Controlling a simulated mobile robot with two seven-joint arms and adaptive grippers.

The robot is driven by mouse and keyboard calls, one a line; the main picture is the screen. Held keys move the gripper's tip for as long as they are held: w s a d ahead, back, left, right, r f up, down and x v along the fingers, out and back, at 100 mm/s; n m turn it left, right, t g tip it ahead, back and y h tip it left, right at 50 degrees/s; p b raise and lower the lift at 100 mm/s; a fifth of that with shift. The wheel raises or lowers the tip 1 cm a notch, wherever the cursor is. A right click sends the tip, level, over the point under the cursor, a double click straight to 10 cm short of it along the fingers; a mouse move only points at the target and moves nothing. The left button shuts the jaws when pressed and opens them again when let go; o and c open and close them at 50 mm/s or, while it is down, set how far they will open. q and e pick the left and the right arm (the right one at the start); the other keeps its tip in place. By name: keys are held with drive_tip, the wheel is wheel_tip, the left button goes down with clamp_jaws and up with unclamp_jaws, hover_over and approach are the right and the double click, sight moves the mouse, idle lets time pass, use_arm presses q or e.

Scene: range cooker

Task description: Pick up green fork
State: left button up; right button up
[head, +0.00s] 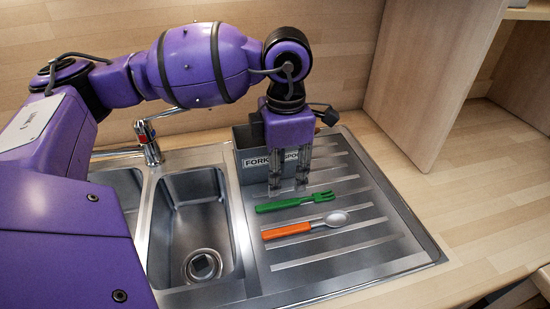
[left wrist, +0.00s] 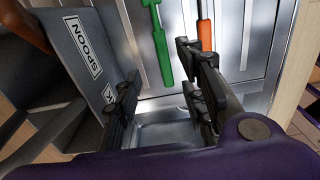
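The green fork (head: 295,202) lies flat on the ribbed drainboard of the sink. In the left wrist view the green fork (left wrist: 160,45) lies ahead of the fingers, with its handle end towards me. My left gripper (head: 289,186) points down just above and behind the fork in the head view. It is open, with a clear gap between its fingers in the left wrist view (left wrist: 160,95), and nothing is between them. My right gripper is not in view.
An orange-handled spoon (head: 305,226) lies beside the fork, nearer the front. A grey box (head: 250,165) labelled for forks and spoons stands close behind my left gripper. Sink basins (head: 195,225) and a faucet (head: 148,140) are to the left; counter to the right is clear.

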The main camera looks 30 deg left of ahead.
sight(284, 203)
use_arm(q)
drive_tip(key=f, duration=0.7)
drive_tip(key=shift+s+d+p, duration=0.1)
drive_tip(key=shift+d+p, duration=0.15)
drive_tip(key=shift+p, duration=0.1)
clamp_jaws()
